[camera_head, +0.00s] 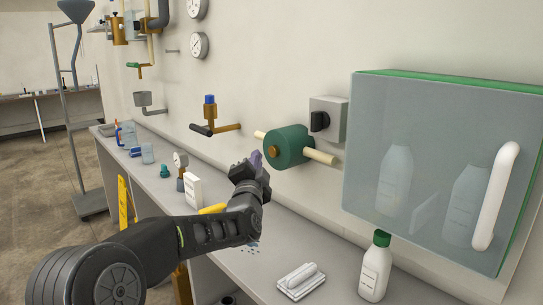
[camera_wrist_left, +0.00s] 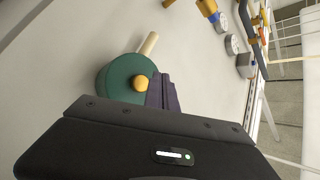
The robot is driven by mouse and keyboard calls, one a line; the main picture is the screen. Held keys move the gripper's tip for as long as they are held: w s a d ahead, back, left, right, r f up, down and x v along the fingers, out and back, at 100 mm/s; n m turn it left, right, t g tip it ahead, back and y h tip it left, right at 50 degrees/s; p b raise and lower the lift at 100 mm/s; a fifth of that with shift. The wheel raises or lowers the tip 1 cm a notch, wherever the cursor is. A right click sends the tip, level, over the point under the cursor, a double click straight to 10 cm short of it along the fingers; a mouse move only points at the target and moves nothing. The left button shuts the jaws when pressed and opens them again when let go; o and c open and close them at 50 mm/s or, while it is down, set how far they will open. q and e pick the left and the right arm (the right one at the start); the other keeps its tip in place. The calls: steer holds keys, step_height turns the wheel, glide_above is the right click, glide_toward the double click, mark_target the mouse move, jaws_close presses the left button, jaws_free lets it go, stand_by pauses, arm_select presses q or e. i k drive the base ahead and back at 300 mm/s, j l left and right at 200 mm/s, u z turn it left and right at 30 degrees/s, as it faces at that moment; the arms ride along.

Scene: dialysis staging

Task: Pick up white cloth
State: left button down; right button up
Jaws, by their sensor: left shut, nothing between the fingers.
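I cannot pick out a white cloth for certain. A white flat piece with a raised roll or handle on top (camera_head: 301,281) lies on the counter at the front; I cannot tell if it is cloth. My left gripper (camera_head: 256,160) is raised above the counter, to the left of the green drum on the wall (camera_head: 288,147). In the left wrist view its dark purple fingers (camera_wrist_left: 163,92) are shut together with nothing between them, and the green drum (camera_wrist_left: 118,82) shows behind them. The right gripper is in neither view.
A white bottle with a green cap (camera_head: 375,268) stands on the counter (camera_head: 330,262). A clear-fronted cabinet (camera_head: 415,120) with a white handle (camera_head: 496,195) juts from the wall above it.

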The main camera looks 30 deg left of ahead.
mark_target(301, 283)
steer(key=k, duration=1)
